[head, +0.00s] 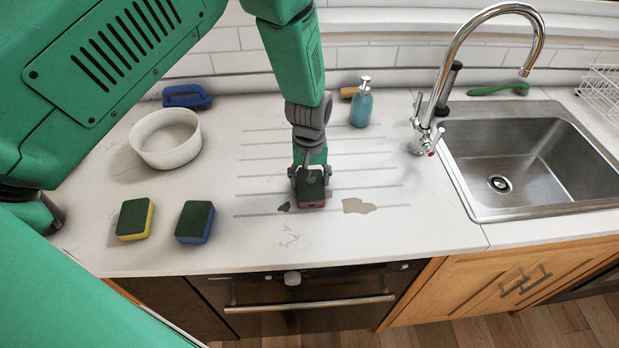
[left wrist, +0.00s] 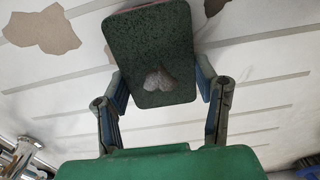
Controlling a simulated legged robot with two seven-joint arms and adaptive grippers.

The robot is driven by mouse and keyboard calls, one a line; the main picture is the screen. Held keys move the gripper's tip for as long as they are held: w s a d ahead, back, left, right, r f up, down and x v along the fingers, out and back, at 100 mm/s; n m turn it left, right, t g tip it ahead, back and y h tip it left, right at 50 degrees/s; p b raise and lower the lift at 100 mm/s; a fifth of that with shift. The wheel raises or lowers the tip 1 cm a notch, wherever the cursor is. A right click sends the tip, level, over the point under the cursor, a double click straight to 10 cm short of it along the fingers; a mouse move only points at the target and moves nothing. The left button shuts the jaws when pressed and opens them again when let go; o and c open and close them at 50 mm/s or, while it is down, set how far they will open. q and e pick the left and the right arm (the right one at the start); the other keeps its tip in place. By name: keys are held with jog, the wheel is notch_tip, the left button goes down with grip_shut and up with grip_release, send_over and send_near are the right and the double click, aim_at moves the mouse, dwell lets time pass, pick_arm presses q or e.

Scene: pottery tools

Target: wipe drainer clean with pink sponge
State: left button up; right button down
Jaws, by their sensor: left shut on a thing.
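My left gripper (head: 310,181) is shut on the pink sponge (head: 311,197), which has a dark green top and a pinkish-red lower edge. The sponge is at the front part of the grooved drainer (head: 270,157), low over its surface; I cannot tell if it touches. In the left wrist view the sponge (left wrist: 151,55) sits between both fingers (left wrist: 162,95), with a greyish patch on its green face. A beige stain (head: 358,206) lies just right of the sponge, and a small dark stain (head: 284,207) lies to its left. My right gripper is not in view.
A yellow sponge (head: 135,219) and a blue sponge (head: 195,222) lie front left. A white bowl (head: 166,140) and blue brush (head: 186,97) are behind them. A soap dispenser (head: 361,105) stands behind the drainer. The tap (head: 440,90) and sink (head: 530,160) are right.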

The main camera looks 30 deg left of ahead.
aim_at(333, 188)
pick_arm(q)
jog(key=shift+w+d+b, duration=0.2)
jog(key=shift+w+d, duration=0.3)
jog(key=shift+d, duration=0.35)
jog(key=shift+w+d+b, duration=0.2)
jog(key=shift+w+d, duration=0.25)
jog(key=shift+d, duration=0.45)
jog(key=shift+w+d+b, duration=0.2)
jog(key=shift+w+d, duration=0.3)
jog(key=shift+d, duration=0.35)
jog(key=shift+a, duration=0.1)
jog(key=shift+s+a+p, duration=0.3)
jog(key=shift+s+a, duration=0.05)
jog(key=shift+a, duration=0.2)
jog(key=shift+s+a+p, duration=0.25)
jog(key=shift+s+a, duration=0.05)
jog(key=shift+a, duration=0.2)
jog(key=shift+s+a, duration=0.2)
jog(key=shift+a, duration=0.2)
jog(key=shift+d, duration=0.1)
